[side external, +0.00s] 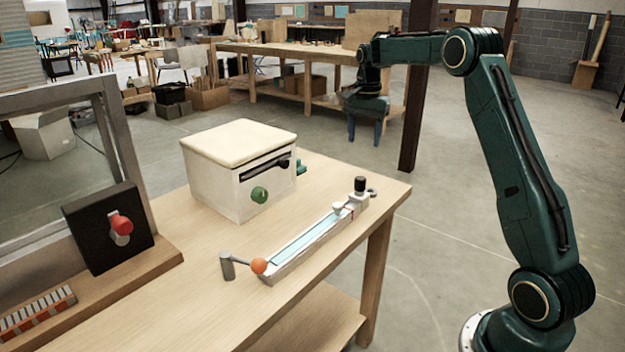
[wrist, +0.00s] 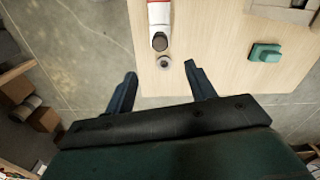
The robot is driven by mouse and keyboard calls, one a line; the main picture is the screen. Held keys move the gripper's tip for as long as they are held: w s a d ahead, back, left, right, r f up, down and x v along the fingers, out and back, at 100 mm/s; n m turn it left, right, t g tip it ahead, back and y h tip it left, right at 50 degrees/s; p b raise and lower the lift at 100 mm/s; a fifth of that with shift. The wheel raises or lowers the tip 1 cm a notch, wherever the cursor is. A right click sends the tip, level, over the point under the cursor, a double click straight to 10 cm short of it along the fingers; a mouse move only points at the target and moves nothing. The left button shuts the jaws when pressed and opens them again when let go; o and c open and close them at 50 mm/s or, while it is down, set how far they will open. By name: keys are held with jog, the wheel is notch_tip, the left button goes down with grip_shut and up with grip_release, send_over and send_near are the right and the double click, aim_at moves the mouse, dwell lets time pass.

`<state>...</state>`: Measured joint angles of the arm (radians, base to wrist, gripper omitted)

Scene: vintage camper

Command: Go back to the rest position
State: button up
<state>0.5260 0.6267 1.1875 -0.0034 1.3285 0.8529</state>
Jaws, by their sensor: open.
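My gripper (side external: 365,128) hangs beyond the far right end of the wooden table (side external: 210,285) in the side view, fingers pointing down, held in the air. In the wrist view my gripper (wrist: 160,85) has its two dark fingers wide apart with nothing between them. They point toward the table's edge. The arm is bent, with its elbow raised high on the right. My gripper touches nothing that I can see.
On the table stand a white box (side external: 225,185) with a green knob (side external: 259,195), a slider rail (side external: 310,240), an orange-balled lever (side external: 258,266) and a black panel with a red knob (side external: 122,225). A green block (wrist: 265,53) lies near the box. A dark post (side external: 417,110) rises behind my gripper.

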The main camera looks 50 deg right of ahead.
jog(key=shift+r, duration=0.1)
jog(key=s+a+r+n+t, duration=0.1)
jog(key=s+a+r+n, duration=0.4)
jog(key=a, duration=0.4)
jog(key=s+a+r+n+t, duration=0.25)
jog(key=s+a+r, duration=0.25)
jog(key=s+a, duration=0.3)
jog(key=s+a+f+n+t, duration=0.1)
jog(key=s+a+n, duration=0.3)
jog(key=s, duration=0.4)
jog(key=s+a+f+n+t, duration=0.1)
jog(key=s+a+f+n, duration=0.3)
jog(key=s+a, duration=0.2)
jog(key=s, duration=0.2)
jog(key=shift+s+a, duration=0.25)
jog(key=shift+s, duration=0.1)
